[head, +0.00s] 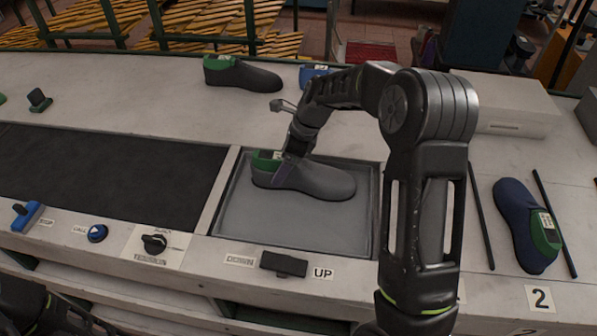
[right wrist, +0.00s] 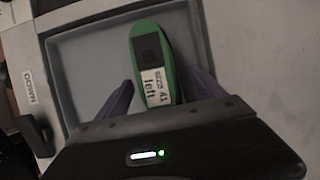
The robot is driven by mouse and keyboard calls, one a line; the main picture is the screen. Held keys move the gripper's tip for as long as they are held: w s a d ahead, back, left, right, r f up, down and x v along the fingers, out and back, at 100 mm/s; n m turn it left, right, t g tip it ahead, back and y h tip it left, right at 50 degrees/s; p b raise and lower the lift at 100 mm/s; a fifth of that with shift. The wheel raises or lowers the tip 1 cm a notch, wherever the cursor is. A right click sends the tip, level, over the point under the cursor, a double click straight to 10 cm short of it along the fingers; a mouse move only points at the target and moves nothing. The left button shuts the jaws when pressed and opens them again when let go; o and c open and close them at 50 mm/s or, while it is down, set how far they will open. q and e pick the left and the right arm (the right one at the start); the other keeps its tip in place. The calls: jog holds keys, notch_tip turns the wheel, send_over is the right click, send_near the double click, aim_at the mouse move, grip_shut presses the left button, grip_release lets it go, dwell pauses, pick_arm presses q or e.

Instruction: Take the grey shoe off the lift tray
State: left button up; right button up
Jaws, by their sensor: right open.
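The grey shoe (head: 315,182) with a green heel end lies in the lift tray (head: 290,228), its toe pointing right. In the right wrist view its green top (right wrist: 150,55) carries a label reading "left"; the tray (right wrist: 82,42) shows around it. My right gripper (head: 283,168) reaches down at the heel end. In the right wrist view my right gripper (right wrist: 158,76) is open, one finger on each side of the green part; whether they touch it I cannot tell. The grey body is mostly hidden there. My left gripper is not clearly in view.
A dark belt (head: 100,175) lies left of the tray. A lever (head: 284,264) marked UP and DOWN sits in front. Another dark shoe (head: 240,74) stands behind. A blue shoe (head: 520,225) lies right between black rods, beyond my right arm.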

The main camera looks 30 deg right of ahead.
jog(key=shift+a+f, duration=0.1)
jog(key=shift+f, duration=0.1)
jog(key=shift+c, duration=0.2)
jog(key=c, duration=1.5)
grip_shut()
jog(key=shift+w+r, duration=0.1)
jog(key=shift+r, duration=0.05)
